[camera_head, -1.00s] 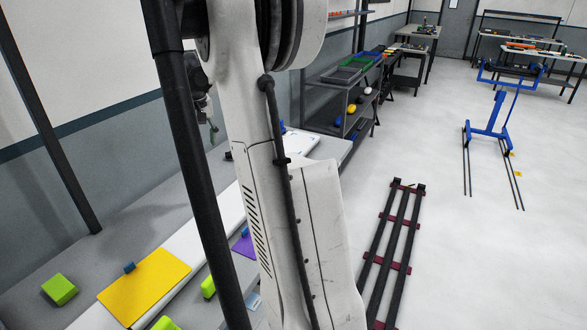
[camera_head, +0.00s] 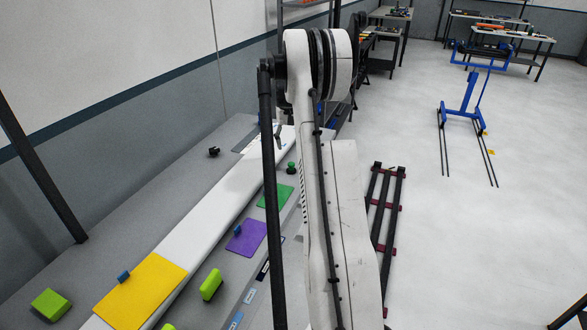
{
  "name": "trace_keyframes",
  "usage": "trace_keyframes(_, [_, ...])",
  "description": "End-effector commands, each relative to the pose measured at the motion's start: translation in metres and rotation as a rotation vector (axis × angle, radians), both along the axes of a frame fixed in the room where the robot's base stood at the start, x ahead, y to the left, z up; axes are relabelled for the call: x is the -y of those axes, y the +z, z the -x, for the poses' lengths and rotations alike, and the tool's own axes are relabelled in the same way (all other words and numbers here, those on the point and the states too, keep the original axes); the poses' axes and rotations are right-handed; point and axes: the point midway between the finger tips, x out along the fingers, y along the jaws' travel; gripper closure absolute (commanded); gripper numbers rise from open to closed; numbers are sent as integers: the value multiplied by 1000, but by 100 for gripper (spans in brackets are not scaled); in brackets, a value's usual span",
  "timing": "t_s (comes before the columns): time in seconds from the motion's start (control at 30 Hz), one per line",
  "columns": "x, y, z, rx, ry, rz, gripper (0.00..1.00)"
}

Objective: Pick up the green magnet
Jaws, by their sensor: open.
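A small dark green knob-like piece (camera_head: 291,167), which looks like the green magnet, stands on the bench near the upper end of the green sheet (camera_head: 276,196). My gripper (camera_head: 279,136) is small and dark, mostly hidden behind my arm. It is over the far part of the bench, beyond and above the green piece and apart from it. It is open, and nothing shows held in it.
On the bench are a yellow sheet (camera_head: 141,291) with a blue piece (camera_head: 124,277), a purple sheet (camera_head: 247,238) with another blue piece (camera_head: 237,230), lime green blocks (camera_head: 211,285), (camera_head: 50,304) and a black piece (camera_head: 214,152). A blue stand (camera_head: 467,100) is on the floor.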

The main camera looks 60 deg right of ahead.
Motion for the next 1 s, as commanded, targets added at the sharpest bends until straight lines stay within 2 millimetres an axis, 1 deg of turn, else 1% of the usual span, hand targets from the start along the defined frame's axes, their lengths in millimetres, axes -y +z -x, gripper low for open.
trace_keyframes(0.03, [0,-9,0,0,0,0,55])
trace_keyframes(0.1, [0,-21,0,0,0,0,55])
trace_keyframes(0.2, [0,-34,1,0,0,0,55])
trace_keyframes(0.3, [0,-42,1,0,0,0,55])
trace_keyframes(0.47, [0,-50,3,0,0,0,55])
trace_keyframes(0.67, [1,-75,12,0,-1,0,55])
trace_keyframes(0.8, [1,-92,12,1,0,1,55])
trace_keyframes(1.0, [1,-98,12,1,0,1,55])
